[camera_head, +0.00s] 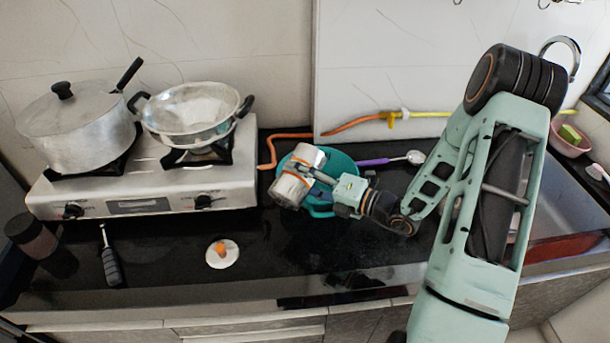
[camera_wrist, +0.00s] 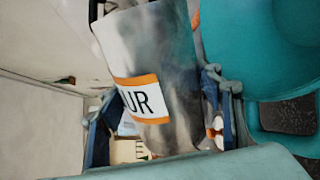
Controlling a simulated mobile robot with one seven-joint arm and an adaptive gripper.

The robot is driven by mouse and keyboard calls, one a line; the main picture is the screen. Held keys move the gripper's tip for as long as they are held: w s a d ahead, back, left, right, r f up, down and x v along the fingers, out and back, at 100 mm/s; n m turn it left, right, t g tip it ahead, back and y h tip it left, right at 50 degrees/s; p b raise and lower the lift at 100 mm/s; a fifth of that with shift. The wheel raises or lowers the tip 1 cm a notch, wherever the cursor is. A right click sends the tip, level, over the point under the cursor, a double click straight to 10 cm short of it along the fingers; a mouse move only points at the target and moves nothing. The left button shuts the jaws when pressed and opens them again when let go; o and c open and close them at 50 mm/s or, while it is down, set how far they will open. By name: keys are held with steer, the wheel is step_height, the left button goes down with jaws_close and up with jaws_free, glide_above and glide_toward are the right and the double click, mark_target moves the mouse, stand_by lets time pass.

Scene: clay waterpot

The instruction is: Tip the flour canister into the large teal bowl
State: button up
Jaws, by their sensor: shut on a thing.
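The flour canister (camera_head: 293,186) is a silvery metal cylinder with an orange-edged label. My gripper (camera_head: 318,186) is shut on it and holds it tilted over the left part of the large teal bowl (camera_head: 342,168). In the wrist view the canister (camera_wrist: 172,50) lies between my two fingers (camera_wrist: 165,120), and its label shows the letters "UR". The teal bowl (camera_wrist: 235,45) fills the right side of the wrist view. The canister and my gripper hide much of the bowl's inside. I cannot see any flour or tell how full either one is.
A gas stove (camera_head: 150,185) with a lidded pot (camera_head: 75,130) and a metal wok (camera_head: 195,115) stands left.

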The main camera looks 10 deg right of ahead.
mark_target(306, 153)
steer(key=shift+w+d+r+m+p, duration=0.15)
steer(key=shift+r+m+p, duration=0.7)
steer(key=shift+p, duration=0.95)
steer(key=shift+w+d+r+m+g+p, duration=0.2)
steer(key=shift+r+m+p, duration=0.35)
steer(key=shift+p, duration=0.6)
steer(key=shift+w+d+r+m+g+p, duration=0.1)
steer(key=shift+w+r+m+p, duration=0.2)
steer(key=shift+m+p, duration=0.55)
stand_by(0.9)
steer(key=shift+w+r+y+p, duration=0.1)
steer(key=shift+r+y+p, duration=0.1)
steer(key=shift+y+p, duration=0.15)
steer(key=shift+d+m, duration=0.1)
steer(key=shift+m, duration=0.15)
stand_by(0.4)
steer(key=shift+w+d+r+m, duration=0.15)
steer(key=shift+w+r+m, duration=0.15)
steer(key=shift+r+m, duration=0.15)
stand_by(0.6)
steer(key=shift+w+d+r+m, duration=0.25)
steer(key=shift+w+r+m, duration=0.05)
steer(key=shift+m, duration=0.35)
steer(key=shift+w+d+r, duration=0.1)
steer(key=shift+w, duration=0.05)
stand_by(0.4)
